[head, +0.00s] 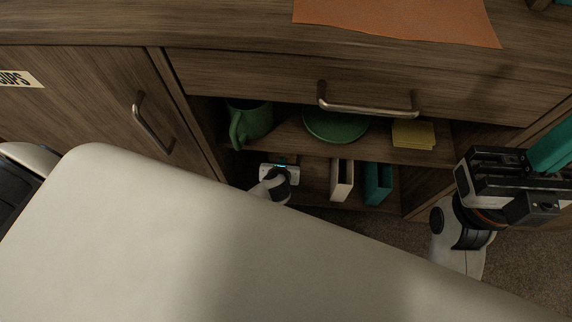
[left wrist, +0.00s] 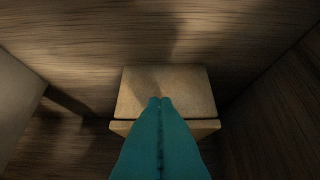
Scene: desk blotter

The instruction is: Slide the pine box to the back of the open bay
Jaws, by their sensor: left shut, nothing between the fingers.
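The pine box (left wrist: 190,90) is pale wood and sits in the middle of the left wrist view, inside the dark wooden bay. My left gripper (left wrist: 160,103) has its teal fingers shut and empty, with the tips overlapping the box's near side in the picture. I cannot tell whether they touch it. In the head view my left gripper (head: 280,172) reaches into the lower open bay (head: 315,175) of the desk; its fingers and the box cannot be made out there. My right gripper (head: 545,155) is at the right edge, outside the bay, its fingertips cut off.
A white binder (head: 341,178) and a teal binder (head: 378,182) stand in the lower bay, right of my left gripper. The shelf above holds a green mug (head: 250,120), a green plate (head: 335,124) and yellow notes (head: 413,134). A drawer handle (head: 368,108) juts out above.

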